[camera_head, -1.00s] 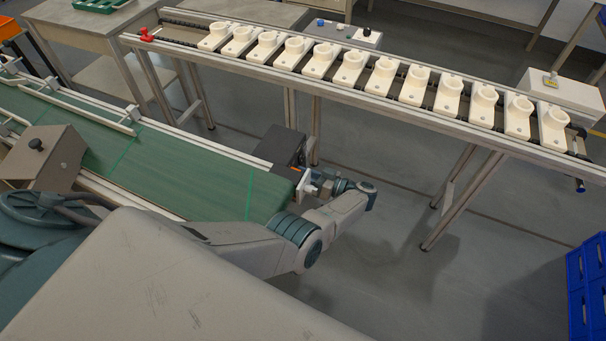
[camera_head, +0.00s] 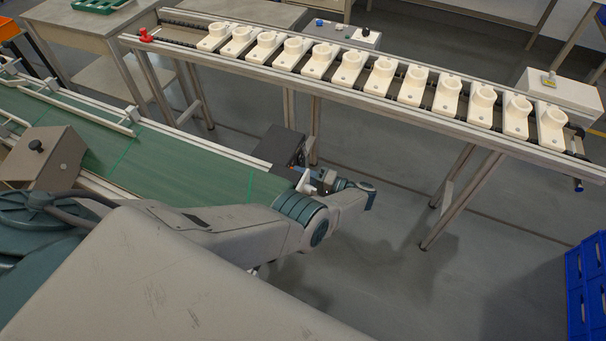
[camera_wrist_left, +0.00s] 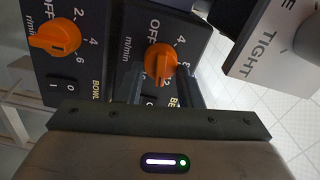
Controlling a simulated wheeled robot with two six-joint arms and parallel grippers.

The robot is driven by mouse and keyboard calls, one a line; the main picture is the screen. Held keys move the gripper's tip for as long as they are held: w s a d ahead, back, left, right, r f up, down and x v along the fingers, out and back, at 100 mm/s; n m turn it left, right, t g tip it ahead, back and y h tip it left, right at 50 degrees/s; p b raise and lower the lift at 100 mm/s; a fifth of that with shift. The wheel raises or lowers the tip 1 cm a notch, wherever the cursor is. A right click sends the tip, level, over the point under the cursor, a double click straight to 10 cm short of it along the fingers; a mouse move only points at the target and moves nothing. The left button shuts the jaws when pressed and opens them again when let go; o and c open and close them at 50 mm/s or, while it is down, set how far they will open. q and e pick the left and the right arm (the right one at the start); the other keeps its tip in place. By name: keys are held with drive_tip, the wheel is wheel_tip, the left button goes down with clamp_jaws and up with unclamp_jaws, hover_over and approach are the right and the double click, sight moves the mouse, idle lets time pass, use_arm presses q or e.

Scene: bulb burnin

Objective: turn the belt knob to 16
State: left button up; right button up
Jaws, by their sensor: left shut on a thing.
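In the left wrist view, the orange belt knob (camera_wrist_left: 161,63) sits on a dark panel marked "OFF" and "m/min", with a partly covered "BE..." label. My left gripper (camera_wrist_left: 161,88) is shut on this knob, one dark finger on each side. The number 4 shows beside it; the other scale marks are partly hidden, and I cannot tell the exact setting. In the head view, my left gripper (camera_head: 306,182) is at the dark control box (camera_head: 280,147) by the end of the green belt (camera_head: 215,183). My right gripper is not in view.
A second orange knob (camera_wrist_left: 54,40), labelled "BOWL" and "r/min", is close to the left. A plate marked "TIGHT" (camera_wrist_left: 262,48) with a grey knob (camera_wrist_left: 308,40) is at the right. A rail with several white holders (camera_head: 350,67) stands behind. Blue crates (camera_head: 588,290) are at far right.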

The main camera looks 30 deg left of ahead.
use_arm(q)
drive_tip(key=shift+a+f+m, duration=0.1)
drive_tip(key=shift+m, duration=1.95)
drive_tip(key=shift+a+f+m, duration=0.1)
drive_tip(key=shift+m, duration=1.95)
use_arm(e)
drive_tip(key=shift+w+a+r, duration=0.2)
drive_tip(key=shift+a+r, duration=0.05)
